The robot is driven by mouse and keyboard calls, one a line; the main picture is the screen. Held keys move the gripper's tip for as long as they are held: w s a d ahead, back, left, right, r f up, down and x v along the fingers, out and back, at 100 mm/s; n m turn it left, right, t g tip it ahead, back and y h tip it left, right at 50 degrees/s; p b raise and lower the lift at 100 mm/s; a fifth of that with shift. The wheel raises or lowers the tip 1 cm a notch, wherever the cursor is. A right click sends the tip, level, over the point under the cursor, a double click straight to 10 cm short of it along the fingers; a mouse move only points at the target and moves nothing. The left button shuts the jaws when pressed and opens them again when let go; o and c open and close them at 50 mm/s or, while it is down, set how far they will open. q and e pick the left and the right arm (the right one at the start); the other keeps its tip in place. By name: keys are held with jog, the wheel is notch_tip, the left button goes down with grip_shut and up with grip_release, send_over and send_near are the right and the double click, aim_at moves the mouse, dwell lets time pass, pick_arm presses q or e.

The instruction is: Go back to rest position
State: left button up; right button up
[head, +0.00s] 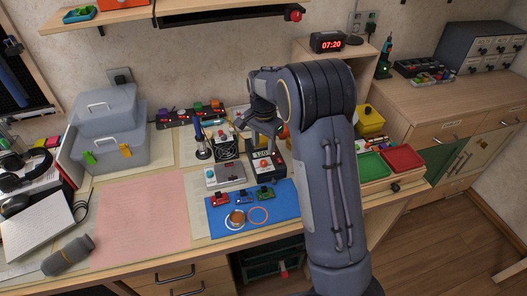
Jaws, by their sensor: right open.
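My right arm rises from the bottom right of the head view and bends over the workbench. My right gripper (262,128) points down above the bench, over the small devices near the black unit with a display (266,164). It is open, and I see nothing held in it. The arm hides part of the bench behind it. My left gripper does not show.
A blue mat (284,206) with small red, blue and green items lies at the bench's front. A pink sheet (140,222) is clear. Grey toolboxes (112,158) stand left, green (371,166) and red trays (403,158) right. A shelf hangs above.

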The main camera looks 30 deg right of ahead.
jog(key=shift+r, duration=0.35)
jog(key=shift+s+r, duration=0.1)
jog(key=shift+s, duration=0.05)
jog(key=s+a+r+n+t+y, duration=0.25)
jog(key=s+r, duration=0.25)
jog(key=s, duration=0.3)
jog(key=s+a+r+n+t+y, duration=0.1)
jog(key=s+a+r+n, duration=0.2)
jog(key=s+r, duration=0.35)
jog(key=s+a+f+n+t, duration=0.1)
jog(key=s+a+n, duration=0.2)
jog(key=s, duration=0.4)
jog(key=s+a+f+n+t, duration=0.1)
jog(key=s+a+f+n, duration=0.1)
jog(key=s, duration=0.6)
jog(key=shift+a+n, duration=0.65)
jog(key=shift+n, duration=0.2)
